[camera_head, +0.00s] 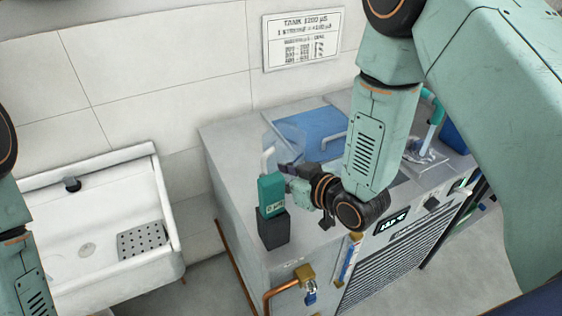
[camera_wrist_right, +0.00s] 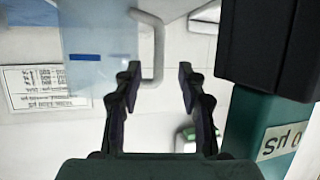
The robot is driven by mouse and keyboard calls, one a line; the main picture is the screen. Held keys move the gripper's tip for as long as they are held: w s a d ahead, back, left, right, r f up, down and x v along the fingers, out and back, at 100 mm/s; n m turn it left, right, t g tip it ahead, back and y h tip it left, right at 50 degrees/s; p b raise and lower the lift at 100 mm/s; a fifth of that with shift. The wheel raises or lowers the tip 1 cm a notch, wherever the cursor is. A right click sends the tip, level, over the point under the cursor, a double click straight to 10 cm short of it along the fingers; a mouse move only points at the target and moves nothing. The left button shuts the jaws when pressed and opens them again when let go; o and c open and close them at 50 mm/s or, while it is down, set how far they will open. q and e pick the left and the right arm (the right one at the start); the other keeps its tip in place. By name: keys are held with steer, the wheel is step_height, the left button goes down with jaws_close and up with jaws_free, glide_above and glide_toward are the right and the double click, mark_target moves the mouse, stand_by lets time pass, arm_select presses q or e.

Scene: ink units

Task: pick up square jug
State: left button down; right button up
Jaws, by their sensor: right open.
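The square jug (camera_wrist_right: 95,45) is a clear, translucent vessel with a blue mark and a pale loop handle (camera_wrist_right: 155,50). My right gripper (camera_head: 284,172) is beside the handle. In the right wrist view its two dark fingers (camera_wrist_right: 158,78) are apart, with the handle showing between and just beyond the tips. I cannot tell whether they touch it. My left arm shows at the left edge; its gripper is out of view.
A teal meter (camera_head: 271,194) on a black block (camera_head: 273,230) stands close beside my right gripper. A blue lid (camera_head: 318,128) lies behind it on the cabinet (camera_head: 225,150). A white sink (camera_head: 80,215) is at the left. A sign (camera_head: 301,38) hangs on the wall.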

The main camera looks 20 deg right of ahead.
mark_target(266, 170)
steer(key=x, duration=0.4)
steer(key=shift+w+d+f, duration=0.1)
steer(key=shift+w+f, duration=0.1)
steer(key=shift+s+r, duration=0.1)
steer(key=shift+s, duration=0.05)
steer(key=shift+c, duration=0.6)
steer(key=c, duration=0.5)
jaws_close()
